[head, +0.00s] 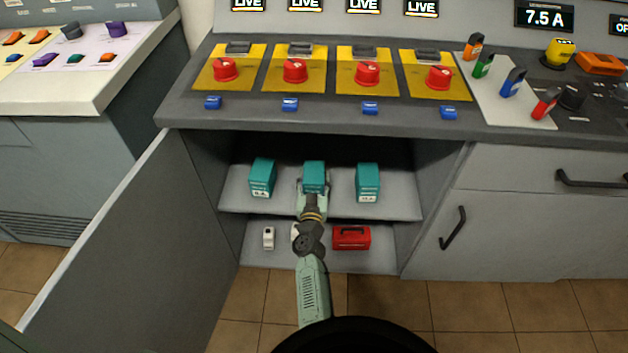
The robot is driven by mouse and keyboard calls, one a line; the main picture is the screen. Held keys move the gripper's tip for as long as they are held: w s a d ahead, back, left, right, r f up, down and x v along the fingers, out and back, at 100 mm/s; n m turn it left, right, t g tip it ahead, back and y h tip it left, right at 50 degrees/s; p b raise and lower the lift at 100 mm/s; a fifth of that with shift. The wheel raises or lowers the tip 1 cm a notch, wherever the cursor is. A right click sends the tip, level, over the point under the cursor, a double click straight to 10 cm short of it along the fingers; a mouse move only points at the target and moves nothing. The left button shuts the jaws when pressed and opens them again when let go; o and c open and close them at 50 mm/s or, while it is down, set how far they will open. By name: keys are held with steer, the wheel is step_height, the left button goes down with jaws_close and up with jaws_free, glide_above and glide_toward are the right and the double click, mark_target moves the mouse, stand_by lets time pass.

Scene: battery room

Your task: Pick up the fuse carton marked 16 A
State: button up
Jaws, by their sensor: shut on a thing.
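Three teal cartons stand in a row on the upper shelf of the open cabinet: a left carton (263,177), a middle carton (314,172) and a right carton (367,182). The left and right cartons have pale labels on their fronts, too small to read surely. My gripper (313,187) reaches in from the front and is shut on the middle carton. It covers the lower front of that carton, so its marking is hidden. I cannot tell whether the middle carton is touching the shelf.
The upper shelf (395,208) has free room at its right. Below are a small white item (268,238), a partly hidden pale item and a red box (351,237). The open door (130,235) stands to the left. The console edge (320,125) overhangs the opening.

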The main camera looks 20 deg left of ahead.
steer(key=c, duration=0.6)
steer(key=shift+r, duration=0.1)
steer(key=shift+c, duration=0.2)
